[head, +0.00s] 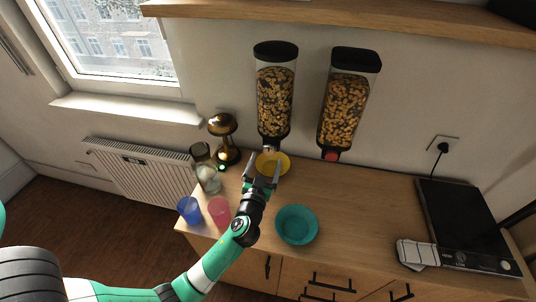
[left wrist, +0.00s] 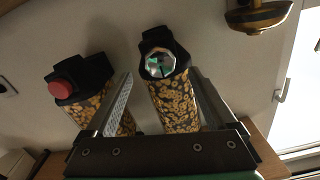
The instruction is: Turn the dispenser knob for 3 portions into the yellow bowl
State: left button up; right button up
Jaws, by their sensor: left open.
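Two cereal dispensers hang on the wall. The left dispenser (head: 275,95) is above the yellow bowl (head: 285,161), which stands on the counter and is partly hidden by my left gripper (head: 263,171). The right dispenser (head: 343,105) has a red knob (head: 331,155), also seen in the left wrist view (left wrist: 61,89). In the left wrist view, the left dispenser's round pale knob (left wrist: 159,64) shows between my open fingers, apart from them. My left gripper is open and empty, just in front of and below that dispenser's outlet. My right gripper is not in view.
A teal bowl (head: 296,225) stands right of my left arm. A blue cup (head: 190,209), a pink cup (head: 219,211), a glass jar (head: 207,172) and a brass lamp (head: 224,134) stand left. A cooktop (head: 468,222) and striped cloth (head: 417,254) lie right; the counter between is clear.

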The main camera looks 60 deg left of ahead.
aim_at(269, 151)
pick_arm(q)
jog(key=shift+x, duration=2)
jog(key=c, duration=1.4)
